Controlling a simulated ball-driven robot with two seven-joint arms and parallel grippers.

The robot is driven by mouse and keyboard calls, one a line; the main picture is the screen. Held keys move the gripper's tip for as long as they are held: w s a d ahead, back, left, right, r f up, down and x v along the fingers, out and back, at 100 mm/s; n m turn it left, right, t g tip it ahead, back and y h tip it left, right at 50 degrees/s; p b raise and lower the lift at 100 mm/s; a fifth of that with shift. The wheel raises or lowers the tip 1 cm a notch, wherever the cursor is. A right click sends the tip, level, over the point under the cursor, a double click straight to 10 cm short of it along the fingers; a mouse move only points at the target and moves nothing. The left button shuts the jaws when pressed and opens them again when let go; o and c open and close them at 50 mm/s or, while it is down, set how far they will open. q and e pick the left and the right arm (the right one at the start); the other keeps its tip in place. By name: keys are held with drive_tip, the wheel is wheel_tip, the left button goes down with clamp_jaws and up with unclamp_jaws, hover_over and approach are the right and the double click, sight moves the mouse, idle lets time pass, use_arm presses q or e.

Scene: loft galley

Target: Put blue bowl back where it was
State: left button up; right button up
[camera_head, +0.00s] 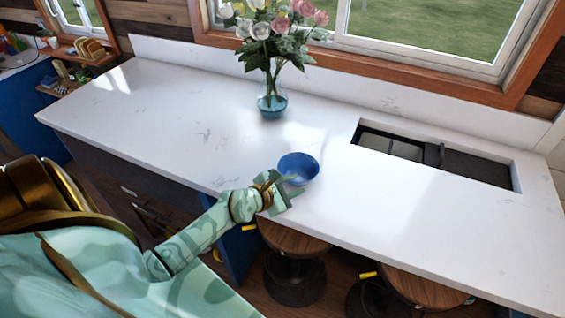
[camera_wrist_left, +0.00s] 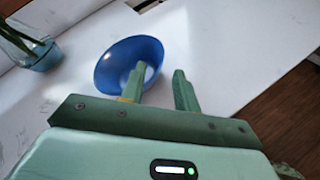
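The blue bowl (camera_head: 298,166) is near the front edge of the white counter, at the middle of the head view. It also shows in the left wrist view (camera_wrist_left: 112,65), with its opening visible. My left gripper (camera_head: 286,186) is at the bowl's near side. In the left wrist view its two fingers (camera_wrist_left: 160,88) stand apart. One finger overlaps the bowl and the other is just outside its right rim. A clear gap shows between them, and I cannot tell whether either finger touches the bowl. My right gripper is not in view.
A glass vase with flowers (camera_head: 272,104) stands behind the bowl. A dark sink recess (camera_head: 390,145) lies to the right. Wooden stools (camera_head: 293,240) stand below the counter's front edge. The counter (camera_head: 180,120) is clear to the left.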

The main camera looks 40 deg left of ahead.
use_arm(q)
drive_tip(key=v, duration=0.5)
drive_tip(key=shift+s+r, duration=0.1)
drive_tip(key=shift+s, duration=0.15)
idle(1.1)
